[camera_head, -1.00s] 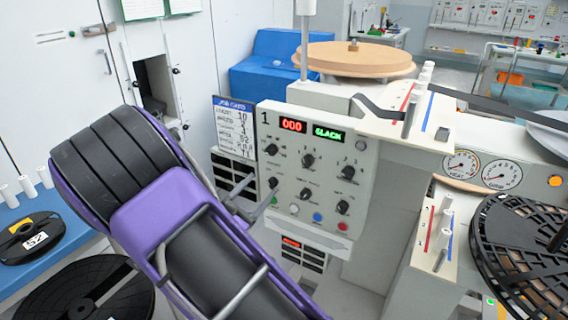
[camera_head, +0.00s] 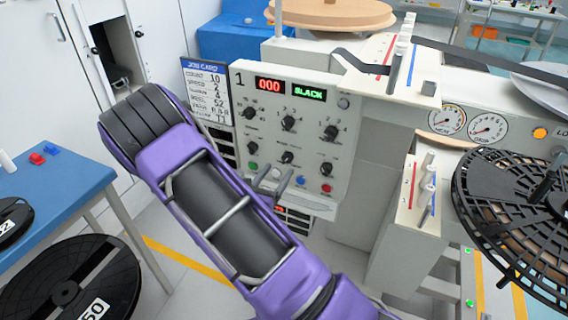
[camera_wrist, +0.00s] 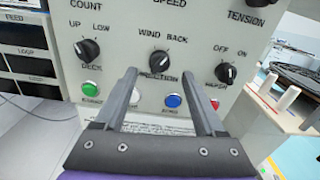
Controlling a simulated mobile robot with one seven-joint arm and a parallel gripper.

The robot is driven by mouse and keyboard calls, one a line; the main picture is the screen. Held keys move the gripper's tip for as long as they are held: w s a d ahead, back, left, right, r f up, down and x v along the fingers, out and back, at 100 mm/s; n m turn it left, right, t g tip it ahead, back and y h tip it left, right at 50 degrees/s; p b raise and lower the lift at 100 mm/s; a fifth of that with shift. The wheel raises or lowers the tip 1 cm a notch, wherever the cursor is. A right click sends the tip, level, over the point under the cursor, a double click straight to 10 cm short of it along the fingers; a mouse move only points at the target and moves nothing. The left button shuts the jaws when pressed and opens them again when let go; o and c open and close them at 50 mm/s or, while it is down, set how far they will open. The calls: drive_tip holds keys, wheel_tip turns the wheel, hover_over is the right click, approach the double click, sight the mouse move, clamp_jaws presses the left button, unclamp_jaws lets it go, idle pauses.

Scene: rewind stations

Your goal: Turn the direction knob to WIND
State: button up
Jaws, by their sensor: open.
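The direction knob (camera_wrist: 158,62) is a black dial under the words WIND and BACK in the wrist view. It also shows in the lower row of the control panel in the head view (camera_head: 287,157). Its pointer is too small to read with certainty. My gripper (camera_wrist: 160,78) is open and empty, its two grey fingers spread below and to either side of the knob in the picture. In the head view my gripper (camera_head: 273,180) is in front of the panel's lower part. I cannot tell how far the fingertips are from the panel.
The deck knob (camera_wrist: 87,49) is left of the direction knob and the taper knob (camera_wrist: 225,73) right. Green (camera_wrist: 90,90), blue (camera_wrist: 173,100) and red (camera_wrist: 214,104) buttons sit below. A white block with pegs (camera_head: 417,200) and a black reel (camera_head: 505,215) stand right of the panel.

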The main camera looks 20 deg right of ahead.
sight(285, 161)
drive_tip(key=shift+x, duration=2.7)
clamp_jaws()
